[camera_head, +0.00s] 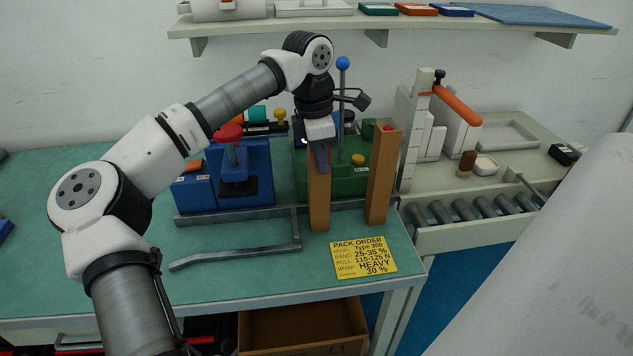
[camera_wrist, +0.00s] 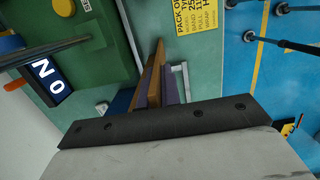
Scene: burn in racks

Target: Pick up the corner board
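Two tall brown corner boards stand upright at the front right of the green bench. The left corner board (camera_head: 319,205) is under my gripper, and the right corner board (camera_head: 381,178) stands apart from it by the green machine. My gripper (camera_head: 322,160) points down, with its purple finger overlapping the top of the left board. In the wrist view, brown board (camera_wrist: 153,80) shows between the two purple fingers of my gripper (camera_wrist: 155,90). Whether the fingers press on it is unclear. The board's lower end looks to be at bench level.
A blue machine (camera_head: 260,165) and a green machine (camera_head: 345,182) stand behind the boards. A grey bent metal bar (camera_head: 235,255) and a yellow pack order card (camera_head: 363,257) lie in front. A roller conveyor (camera_head: 465,212) is to the right. The bench's front left is clear.

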